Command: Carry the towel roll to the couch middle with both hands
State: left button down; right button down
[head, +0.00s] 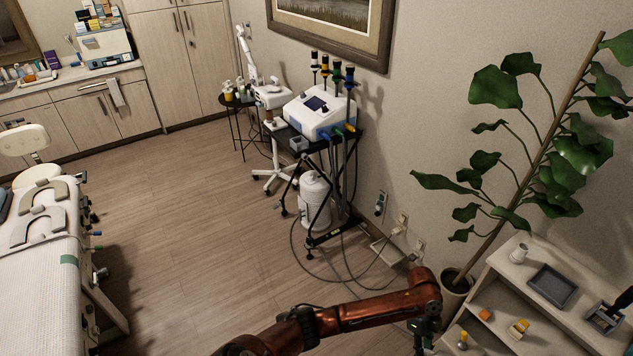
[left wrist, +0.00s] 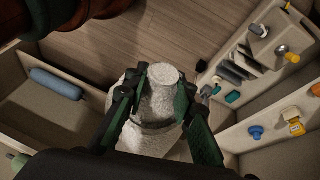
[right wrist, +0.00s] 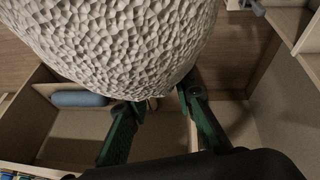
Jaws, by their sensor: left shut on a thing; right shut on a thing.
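The towel roll is white and bumpy. In the left wrist view the towel roll (left wrist: 158,105) sits between the fingers of my left gripper (left wrist: 165,80), which is shut on it. In the right wrist view the towel roll (right wrist: 125,40) fills the top, very close to the camera, and my right gripper (right wrist: 162,97) is shut at its lower edge. The roll is out of the head view. The couch (head: 40,285), with a white cover and grey pads, stands at the left of the head view, well away from the arm seen there.
A copper arm of mine crosses the bottom of the head view. A low shelf (head: 505,262) with small items and a potted plant (head: 455,285) stand at the right. A device trolley (head: 320,135) with hanging cables stands by the wall. The floor (head: 190,220) beside the couch is clear.

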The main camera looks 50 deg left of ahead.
aim_at(25, 303)
jog(key=u, duration=2.95)
jog(key=i, duration=3.8)
jog(key=u, duration=0.5)
